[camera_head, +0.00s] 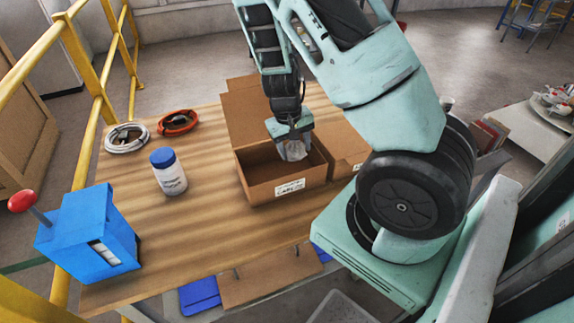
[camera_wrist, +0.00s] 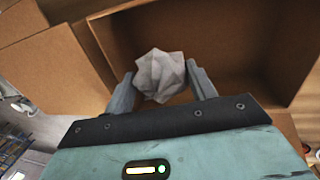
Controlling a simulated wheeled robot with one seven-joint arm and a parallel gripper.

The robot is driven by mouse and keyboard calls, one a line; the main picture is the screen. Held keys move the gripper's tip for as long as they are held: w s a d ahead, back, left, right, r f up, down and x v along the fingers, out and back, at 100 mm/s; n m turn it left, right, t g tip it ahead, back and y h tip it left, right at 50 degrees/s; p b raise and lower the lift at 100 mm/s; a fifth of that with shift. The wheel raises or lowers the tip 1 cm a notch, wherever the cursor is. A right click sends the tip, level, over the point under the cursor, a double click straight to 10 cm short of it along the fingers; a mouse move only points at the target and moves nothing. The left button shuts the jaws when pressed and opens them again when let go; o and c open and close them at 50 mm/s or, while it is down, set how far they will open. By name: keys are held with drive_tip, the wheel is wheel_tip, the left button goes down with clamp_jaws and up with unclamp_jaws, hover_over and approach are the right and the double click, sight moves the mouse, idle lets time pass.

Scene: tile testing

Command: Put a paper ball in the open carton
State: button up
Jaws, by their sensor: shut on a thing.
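The open carton (camera_head: 262,186) is a brown cardboard box on the wooden table, with its flaps folded out and a white label on its front. My gripper (camera_head: 293,146) is over the carton's opening, pointing down. It is shut on a crumpled pale grey paper ball (camera_head: 294,151). In the wrist view the paper ball (camera_wrist: 160,76) sits between the two fingertips (camera_wrist: 160,82), with the carton's inner walls (camera_wrist: 240,50) behind it. The ball appears at about the carton's rim height; I cannot tell whether it touches the carton.
A white bottle with a blue cap (camera_head: 168,172) stands left of the carton. A blue box with a red knob (camera_head: 90,240) is at the table's front left. Coiled white cable (camera_head: 127,138) and orange cable (camera_head: 178,122) lie at the back left. Bare table (camera_head: 200,225) lies in front.

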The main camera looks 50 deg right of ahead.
drive_tip(key=shift+f+b, duration=0.65)
drive_tip(key=shift+f, duration=2.15)
drive_tip(key=shift+f, duration=0.15)
drive_tip(key=o, duration=1)
drive_tip(key=shift+c, duration=0.2)
drive_tip(key=shift+r, duration=0.2)
